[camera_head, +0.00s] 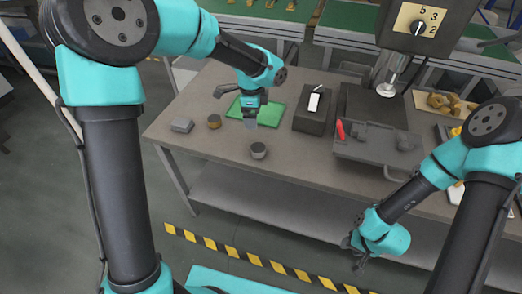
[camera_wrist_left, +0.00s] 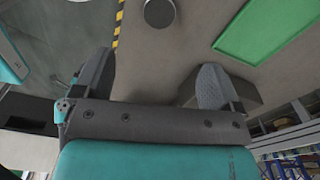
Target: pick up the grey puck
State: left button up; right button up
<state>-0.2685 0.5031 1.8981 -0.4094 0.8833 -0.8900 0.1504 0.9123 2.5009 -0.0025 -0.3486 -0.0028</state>
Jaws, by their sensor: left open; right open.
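The grey puck (camera_head: 258,150) is a short cylinder with a lighter top, standing on the brown-grey table near its front edge. It also shows at the top of the left wrist view (camera_wrist_left: 159,13), beyond the fingers and partly cut by the frame edge. My left gripper (camera_head: 249,119) hangs over the table just behind the puck, by the front of the green mat (camera_head: 272,112). In the left wrist view its two fingers (camera_wrist_left: 157,72) are spread with nothing between them. My right gripper (camera_head: 355,254) is open and empty in front of the table, below its top.
A brass-coloured puck (camera_head: 214,121) and a grey block (camera_head: 182,125) stand left of the grey puck. A dark box (camera_head: 313,119) and a grey machine with a red handle (camera_head: 378,148) stand to the right. The table around the grey puck is bare.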

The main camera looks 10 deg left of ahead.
pick_arm(q)
jog(key=shift+w+d+r+m, duration=0.2)
jog(key=shift+d+r+m, duration=0.2)
jog(key=shift+d+r, duration=0.05)
send_near(257, 147)
notch_tip(257, 147, down, 5)
jog(key=shift+f, duration=0.1)
dwell(0.4)
jog(key=shift+f, duration=2.55)
